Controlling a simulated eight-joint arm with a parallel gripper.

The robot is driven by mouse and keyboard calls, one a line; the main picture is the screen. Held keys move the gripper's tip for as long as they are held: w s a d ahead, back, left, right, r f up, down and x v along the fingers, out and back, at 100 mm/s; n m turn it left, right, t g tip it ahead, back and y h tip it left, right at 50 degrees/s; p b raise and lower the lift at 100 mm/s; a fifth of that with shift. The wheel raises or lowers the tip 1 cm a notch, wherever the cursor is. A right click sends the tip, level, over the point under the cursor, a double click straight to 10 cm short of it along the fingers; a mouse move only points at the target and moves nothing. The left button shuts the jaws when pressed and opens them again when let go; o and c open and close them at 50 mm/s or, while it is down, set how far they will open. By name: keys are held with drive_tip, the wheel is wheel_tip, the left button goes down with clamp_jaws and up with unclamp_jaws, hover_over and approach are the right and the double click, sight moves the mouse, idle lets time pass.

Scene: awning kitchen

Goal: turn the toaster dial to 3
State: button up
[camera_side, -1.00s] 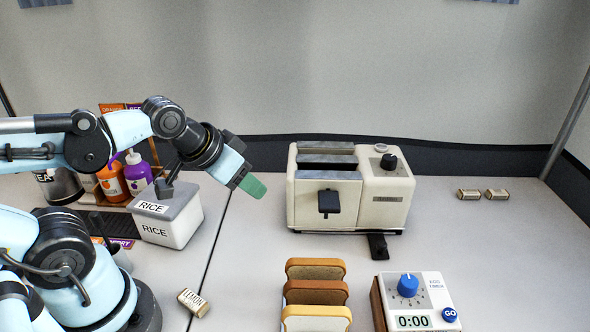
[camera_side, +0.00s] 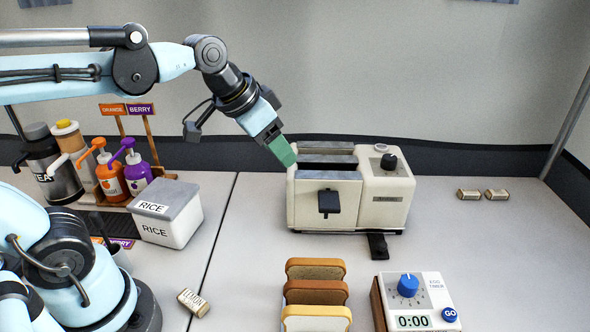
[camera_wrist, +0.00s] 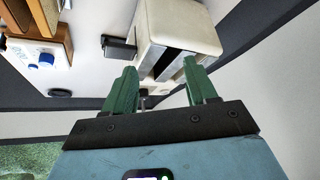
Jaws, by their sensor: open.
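The cream toaster (camera_side: 375,212) stands on the counter at centre right, with two slots on top and a dark lever on its front. Its black dial (camera_side: 389,162) sits on the top at the right; its setting is too small to read. My gripper (camera_side: 284,153) is in the air at the toaster's upper left, touching nothing and well left of the dial. In the wrist view the two green fingers (camera_wrist: 158,88) are apart with nothing between them. The toaster (camera_wrist: 172,22) shows beyond them there, and I cannot make out the dial in that view.
Bread slices in a rack (camera_side: 316,292) and an egg timer with a blue knob (camera_side: 425,294) stand in front of the toaster. A rice box (camera_side: 170,226) and pump bottles (camera_side: 112,180) are at left. Small packets (camera_side: 468,195) lie at right. A lever foot (camera_side: 378,246) juts forward.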

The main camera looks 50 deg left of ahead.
drive_tip(key=w+d+r+m+g+h, duration=0.1)
drive_tip(key=w+d+r+m+g, duration=0.2)
drive_tip(key=w+r, duration=0.45)
drive_tip(key=m+h, duration=0.2)
drive_tip(key=m, duration=0.3)
approach(390, 157)
drive_tip(key=x, duration=0.8)
drive_tip(key=shift+w+f, duration=0.1)
drive_tip(key=shift+f, duration=0.15)
drive_tip(key=c, duration=1)
drive_tip(key=shift+c, duration=0.2)
